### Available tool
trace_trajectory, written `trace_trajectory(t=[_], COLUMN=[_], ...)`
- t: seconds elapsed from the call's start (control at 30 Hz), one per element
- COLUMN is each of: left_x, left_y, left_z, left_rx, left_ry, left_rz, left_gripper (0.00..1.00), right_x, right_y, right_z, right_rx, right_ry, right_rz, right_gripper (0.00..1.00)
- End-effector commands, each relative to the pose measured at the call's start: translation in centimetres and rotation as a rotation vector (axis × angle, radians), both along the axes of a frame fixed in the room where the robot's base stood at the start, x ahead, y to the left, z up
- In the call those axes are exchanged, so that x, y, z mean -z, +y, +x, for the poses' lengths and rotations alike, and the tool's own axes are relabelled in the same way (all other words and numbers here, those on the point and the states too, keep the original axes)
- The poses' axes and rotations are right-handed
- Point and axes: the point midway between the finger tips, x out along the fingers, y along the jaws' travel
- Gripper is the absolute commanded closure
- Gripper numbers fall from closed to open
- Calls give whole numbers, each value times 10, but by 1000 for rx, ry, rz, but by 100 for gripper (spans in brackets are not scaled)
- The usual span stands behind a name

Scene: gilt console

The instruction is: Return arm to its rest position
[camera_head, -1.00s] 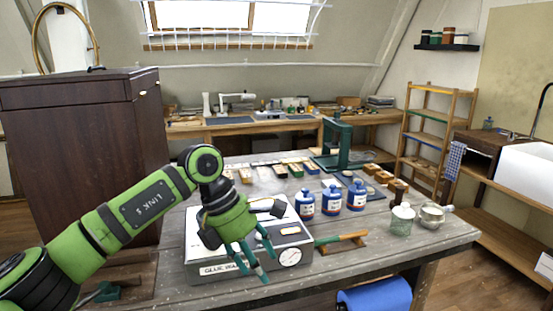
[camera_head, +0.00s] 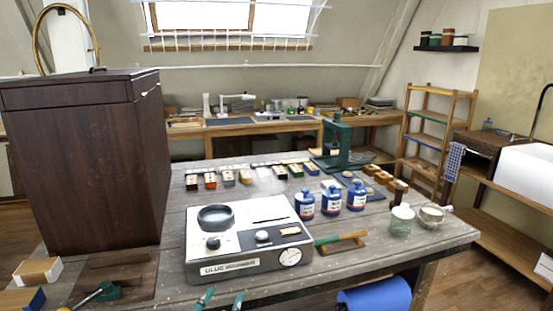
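My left gripper (camera_head: 221,297) shows only as two green fingertips at the bottom edge, in front of the glue warmer (camera_head: 249,267). The fingertips are apart, with nothing seen between them. The rest of my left arm is out of view. My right gripper is not in view. The glue warmer is a grey-white box with a round dark pot opening (camera_head: 215,218), knobs and a front dial (camera_head: 290,257). It stands on the wooden workbench (camera_head: 172,230).
Several blue bottles (camera_head: 331,201) stand behind the warmer's right side. A wooden-handled brush (camera_head: 341,240) lies to its right, near glass jars (camera_head: 401,222). A tall dark cabinet (camera_head: 85,165) stands at left. A green press (camera_head: 337,145) stands at the back.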

Motion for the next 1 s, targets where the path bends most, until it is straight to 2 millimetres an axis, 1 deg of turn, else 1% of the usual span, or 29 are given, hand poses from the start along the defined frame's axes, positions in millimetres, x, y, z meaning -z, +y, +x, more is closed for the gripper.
trace_trajectory(t=[0.03,0.07,0.1,0.17,0.2,0.27,0.3,0.4,0.5,0.57,0.6,0.73,0.8,0.87,1.0], left_x=[32,49,71,99,114,133,143,161,174,180,183,191,210,223,257], left_y=[16,24,34,47,53,61,64,71,76,79,80,84,83,82,81], left_z=[-20,-32,-50,-78,-96,-121,-137,-173,-206,-225,-238,-278,-269,-266,-262], left_rx=[-53,-84,-123,-175,-204,-242,-262,-307,-345,-365,-378,-417,-416,-415,-417], left_ry=[132,208,309,446,525,630,692,823,937,1001,1043,1171,1169,1174,1188], left_rz=[-51,-80,-116,-159,-183,-213,-227,-257,-281,-291,-299,-317,-312,-309,-304], left_gripper=[42,42,42,42,42,42,42,42,42,42,42,42,42,42,42], right_x=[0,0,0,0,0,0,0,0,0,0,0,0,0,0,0], right_y=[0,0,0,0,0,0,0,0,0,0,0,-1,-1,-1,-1], right_z=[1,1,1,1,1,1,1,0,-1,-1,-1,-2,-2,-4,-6], right_rx=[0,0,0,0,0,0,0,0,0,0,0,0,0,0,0], right_ry=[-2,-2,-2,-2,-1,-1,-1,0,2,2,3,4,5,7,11], right_rz=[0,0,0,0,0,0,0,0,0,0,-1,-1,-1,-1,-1], right_gripper=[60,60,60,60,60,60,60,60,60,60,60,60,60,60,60])
